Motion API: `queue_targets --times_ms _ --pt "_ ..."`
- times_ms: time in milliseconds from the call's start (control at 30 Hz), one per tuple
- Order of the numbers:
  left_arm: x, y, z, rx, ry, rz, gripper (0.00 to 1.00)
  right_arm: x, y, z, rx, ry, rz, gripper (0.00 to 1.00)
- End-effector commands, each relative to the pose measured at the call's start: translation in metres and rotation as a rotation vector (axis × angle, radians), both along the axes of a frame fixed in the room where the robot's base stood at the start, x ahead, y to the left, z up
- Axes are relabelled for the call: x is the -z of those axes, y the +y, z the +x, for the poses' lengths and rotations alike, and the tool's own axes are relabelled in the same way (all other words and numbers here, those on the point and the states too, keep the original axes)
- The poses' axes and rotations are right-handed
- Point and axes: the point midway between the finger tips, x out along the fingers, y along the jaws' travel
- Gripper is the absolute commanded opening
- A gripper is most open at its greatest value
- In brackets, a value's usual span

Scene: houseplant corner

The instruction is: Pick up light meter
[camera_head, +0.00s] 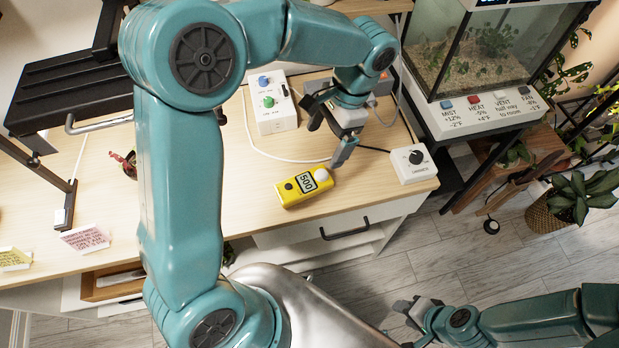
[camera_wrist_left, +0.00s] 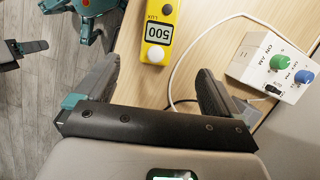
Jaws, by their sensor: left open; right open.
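My right gripper (camera_head: 402,322) is open and empty, low in front of the desk, away from the meter.
A white box with green and blue knobs (camera_head: 273,103) stands behind the meter, with a white cable on the desk. A white dimmer box (camera_head: 412,164) sits at the desk's right corner. A glass terrarium (camera_head: 480,50) stands at right. Paper cards (camera_head: 85,238) lie at left.

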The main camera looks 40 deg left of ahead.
Motion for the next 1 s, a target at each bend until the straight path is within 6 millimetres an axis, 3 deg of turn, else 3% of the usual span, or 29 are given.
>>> queue_targets --times_ms 100,300,567,800,1000 --pt "0.029 0.005 -0.012 -0.001 0.005 0.001 0.96 0.002 0.0 0.0 0.0 0.001 0.0 0.43" --pt "0.067 0.011 -0.024 0.0 0.003 0.001 0.96 0.002 0.0 -0.001 0.0 0.001 0.0 0.43" --pt "0.088 0.015 -0.029 -0.002 0.004 0.001 0.96 0.0 0.0 0.0 0.0 0.001 0.0 0.43" --pt "0.124 0.02 -0.037 -0.002 0.003 0.0 0.96 -0.003 0.0 0.0 0.0 0.001 0.0 0.43" --pt "0.13 0.021 -0.037 -0.002 0.0 0.001 0.96 -0.003 0.0 0.0 0.0 0.001 0.0 0.43"
